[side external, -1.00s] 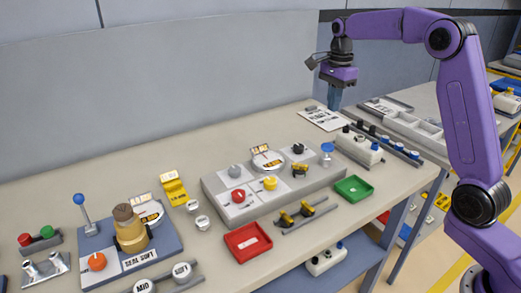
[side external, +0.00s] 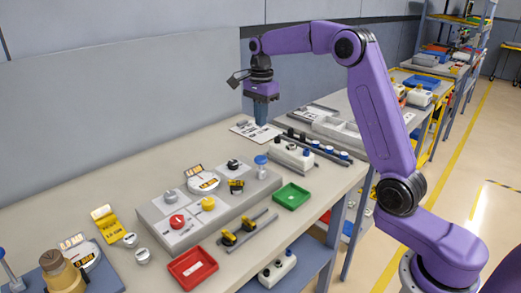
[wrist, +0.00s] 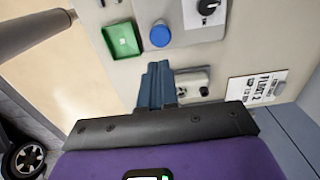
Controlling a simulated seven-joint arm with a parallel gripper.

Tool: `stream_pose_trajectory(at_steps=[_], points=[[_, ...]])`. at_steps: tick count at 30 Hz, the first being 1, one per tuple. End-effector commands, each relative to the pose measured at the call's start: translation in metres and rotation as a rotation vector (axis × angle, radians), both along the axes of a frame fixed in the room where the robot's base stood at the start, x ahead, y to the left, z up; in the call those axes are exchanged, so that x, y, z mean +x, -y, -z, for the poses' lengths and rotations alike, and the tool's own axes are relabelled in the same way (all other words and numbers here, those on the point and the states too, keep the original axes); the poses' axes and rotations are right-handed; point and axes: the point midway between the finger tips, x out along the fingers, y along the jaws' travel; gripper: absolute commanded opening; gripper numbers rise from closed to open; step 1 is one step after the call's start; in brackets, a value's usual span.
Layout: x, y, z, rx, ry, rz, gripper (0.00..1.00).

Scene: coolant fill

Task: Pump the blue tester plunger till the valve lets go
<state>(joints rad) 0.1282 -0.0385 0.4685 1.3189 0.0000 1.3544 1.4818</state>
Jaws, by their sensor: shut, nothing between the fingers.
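The blue plunger (side external: 261,160) has a round blue cap on a pale stem. It stands upright at the right end of the grey tester board (side external: 165,228). In the wrist view its cap (wrist: 160,35) shows from above, just beyond my fingertips. My gripper (side external: 262,122) hangs pointing down, higher than the plunger and apart from it. In the wrist view its blue fingers (wrist: 158,68) are together and hold nothing. A white dial gauge (side external: 203,182) sits on the board; its reading is too small to tell. I cannot tell which part is the valve.
A green tray (side external: 291,196) lies right of the plunger and a red tray (side external: 193,267) in front of the board. A white block with knobs (side external: 293,157) and a rail of blue and dark caps (side external: 325,149) stand nearby. A printed sheet (side external: 254,131) lies behind.

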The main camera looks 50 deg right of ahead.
Motion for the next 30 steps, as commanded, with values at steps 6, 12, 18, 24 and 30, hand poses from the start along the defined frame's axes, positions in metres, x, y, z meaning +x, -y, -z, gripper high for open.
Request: stream_pose_trajectory(at_steps=[6, 12, 18, 24, 30], points=[[-0.001, 0.0, 0.043, 0.0, -0.005, -0.001, 0.0], [-0.001, 0.0, 0.078, 0.0, -0.005, -0.001, 0.0], [0.0, 0.0, 0.101, 0.0, -0.002, -0.001, 0.0], [0.0, 0.0, 0.109, 0.0, 0.0, -0.001, 0.0], [0.0, 0.0, 0.109, 0.0, 0.001, -0.001, 0.0]])
